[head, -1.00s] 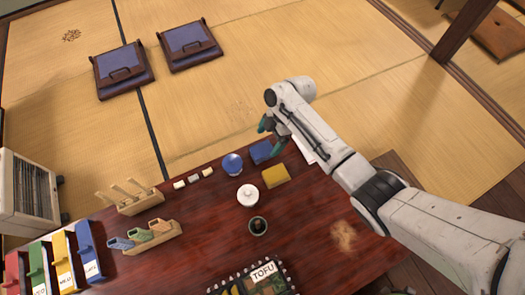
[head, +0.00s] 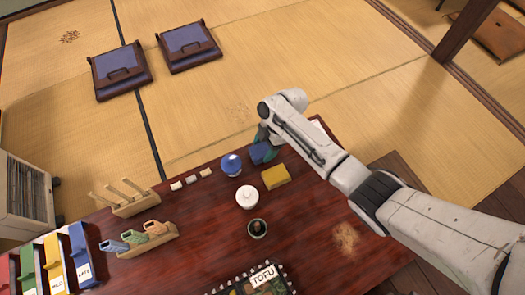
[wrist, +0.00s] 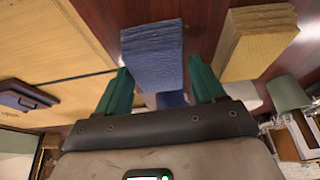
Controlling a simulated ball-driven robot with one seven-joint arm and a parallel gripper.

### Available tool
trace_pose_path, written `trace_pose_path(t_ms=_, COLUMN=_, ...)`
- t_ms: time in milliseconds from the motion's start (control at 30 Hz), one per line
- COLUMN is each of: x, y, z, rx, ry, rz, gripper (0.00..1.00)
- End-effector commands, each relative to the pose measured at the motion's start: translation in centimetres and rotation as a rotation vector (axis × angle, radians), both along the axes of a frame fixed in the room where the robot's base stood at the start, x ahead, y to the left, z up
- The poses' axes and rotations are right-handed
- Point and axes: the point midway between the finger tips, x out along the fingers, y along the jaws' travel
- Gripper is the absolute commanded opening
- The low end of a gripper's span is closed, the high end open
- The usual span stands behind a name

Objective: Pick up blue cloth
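The blue cloth (head: 263,153) is a folded stack on the dark red table (head: 310,235), near its far edge. In the wrist view the blue cloth (wrist: 152,52) lies ahead of and between the two green fingers. My gripper (head: 264,137) is at the cloth's far side in the head view, partly covering it. In the wrist view my gripper (wrist: 158,76) has its fingers spread apart. A small gap shows at the right finger; contact at the left finger cannot be told.
A yellow cloth (head: 276,177) lies close beside the blue one and shows in the wrist view (wrist: 258,42). A blue round item (head: 231,164) stands just left. A white lidded pot (head: 247,197) and dark cup (head: 258,229) stand nearer.

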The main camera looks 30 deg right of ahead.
Motion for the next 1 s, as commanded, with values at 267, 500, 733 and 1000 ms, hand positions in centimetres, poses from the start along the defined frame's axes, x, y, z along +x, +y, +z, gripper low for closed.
trace_pose_path(t_ms=267, x=0.0, y=0.0, z=0.0, rx=0.0, ry=0.0, rz=0.0, gripper=0.42)
trace_pose_path(t_ms=500, x=0.0, y=0.0, z=0.0, rx=0.0, ry=0.0, rz=0.0, gripper=0.32)
trace_pose_path(t_ms=733, x=0.0, y=0.0, z=0.6, rx=0.0, ry=0.0, rz=0.0, gripper=0.32)
trace_pose_path(t_ms=1000, x=-0.5, y=0.1, z=4.2, rx=0.004, ry=0.0, rz=-0.002, gripper=0.32)
